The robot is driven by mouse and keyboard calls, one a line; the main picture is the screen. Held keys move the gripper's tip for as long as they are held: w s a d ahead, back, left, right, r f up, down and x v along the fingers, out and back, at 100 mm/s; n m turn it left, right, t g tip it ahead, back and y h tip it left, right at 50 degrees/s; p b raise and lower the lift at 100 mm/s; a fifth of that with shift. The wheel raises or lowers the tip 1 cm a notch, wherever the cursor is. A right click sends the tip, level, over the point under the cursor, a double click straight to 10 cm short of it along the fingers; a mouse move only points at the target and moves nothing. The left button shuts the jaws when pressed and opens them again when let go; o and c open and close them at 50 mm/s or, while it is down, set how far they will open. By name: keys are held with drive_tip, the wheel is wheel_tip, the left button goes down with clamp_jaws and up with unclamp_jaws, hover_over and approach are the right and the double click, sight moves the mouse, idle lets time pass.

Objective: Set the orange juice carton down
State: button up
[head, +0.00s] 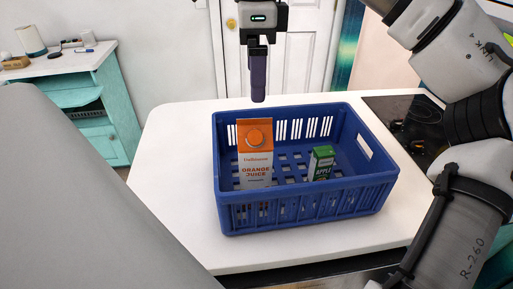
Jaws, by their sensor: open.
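The orange juice carton (256,160), white with an orange top and a round cap, stands upright in the left part of a blue plastic crate (300,210). My gripper (258,98) is above the back wall of the crate, higher than the carton and apart from it. It is open and nothing shows between its fingers. I see it side-on, so one finger mostly hides the other. The carton's lower end is partly hidden by the crate's front wall.
A small green and white apple juice carton (321,163) stands in the crate, right of the orange juice. The crate rests on a white counter (172,190), with free room to its left. A black cooktop (410,118) lies at the right. A teal cabinet (100,105) stands far left.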

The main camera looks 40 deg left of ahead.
sight(254, 129)
wheel_tip(254, 129, down, 7)
drive_tip(key=shift+s+f+p, duration=0.1)
drive_tip(key=shift+f+p, duration=0.05)
drive_tip(key=shift+p, duration=0.2)
drive_tip(key=shift+w+a+f+p, duration=0.15)
drive_tip(key=shift+f+p, duration=0.3)
drive_tip(key=shift+f, duration=0.9)
drive_tip(key=shift+w+a+f+p, duration=0.1)
drive_tip(key=shift+f+p, duration=0.3)
drive_tip(key=shift+f, duration=0.9)
drive_tip(key=c, duration=1.9)
drive_tip(key=shift+r, duration=0.1)
clamp_jaws()
